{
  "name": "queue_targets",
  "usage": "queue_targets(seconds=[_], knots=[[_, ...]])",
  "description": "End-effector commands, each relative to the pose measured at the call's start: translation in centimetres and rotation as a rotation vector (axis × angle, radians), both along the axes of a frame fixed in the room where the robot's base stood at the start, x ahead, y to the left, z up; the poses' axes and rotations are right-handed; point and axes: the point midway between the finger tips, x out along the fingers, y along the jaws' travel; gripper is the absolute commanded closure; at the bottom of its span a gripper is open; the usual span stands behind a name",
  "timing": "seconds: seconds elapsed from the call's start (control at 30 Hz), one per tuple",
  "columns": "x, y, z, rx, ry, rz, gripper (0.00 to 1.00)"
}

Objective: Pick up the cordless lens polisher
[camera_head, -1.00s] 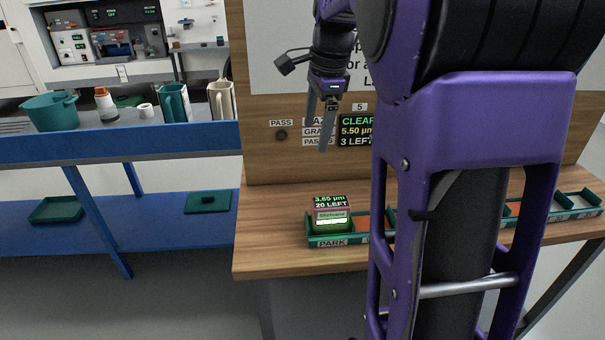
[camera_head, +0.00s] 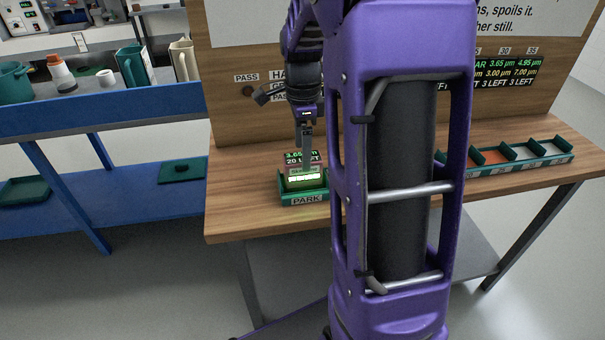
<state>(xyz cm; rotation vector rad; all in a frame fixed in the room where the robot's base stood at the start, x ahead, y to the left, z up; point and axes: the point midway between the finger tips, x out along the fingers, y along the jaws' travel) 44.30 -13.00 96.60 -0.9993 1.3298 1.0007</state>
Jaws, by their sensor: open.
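The cordless lens polisher, as I take it, is the small block (camera_head: 305,180) with a lit face in the green PARK bay (camera_head: 306,200) on the wooden bench. Readouts of "3.65 µm" and "20 LEFT" show over it. My gripper (camera_head: 305,143) points down just above the block, in front of the readout. Its fingers are open and look empty. They overlap the readout in the picture, and I cannot tell whether they touch the block. My purple arm hides the bench to the right of the bay.
A row of green-edged bays (camera_head: 512,155) with orange and pale pads continues right on the bench (camera_head: 245,200). An upright wooden panel (camera_head: 225,115) with signs and readouts stands behind. A blue shelf unit (camera_head: 60,122) with mugs and a pot stands left.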

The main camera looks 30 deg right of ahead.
Motion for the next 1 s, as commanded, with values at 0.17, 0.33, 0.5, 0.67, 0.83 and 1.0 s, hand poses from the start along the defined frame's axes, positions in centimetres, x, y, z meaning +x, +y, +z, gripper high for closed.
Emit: queue_targets(seconds=[0.17, 0.33, 0.5, 0.67, 0.83, 1.0], knots=[[-0.3, 0.1, -1.5, 0.001, 0.002, 0.000, 0.09], [-0.8, 0.3, -4.2, 0.001, 0.003, 0.000, 0.09], [-0.7, 0.3, -5.4, 0.000, 0.000, 0.001, 0.09], [-0.7, 0.3, -5.4, 0.000, -0.001, 0.001, 0.09], [-0.7, 0.3, -5.4, 0.000, -0.001, 0.001, 0.29], [-0.7, 0.3, -5.4, 0.000, -0.001, 0.001, 0.59]])
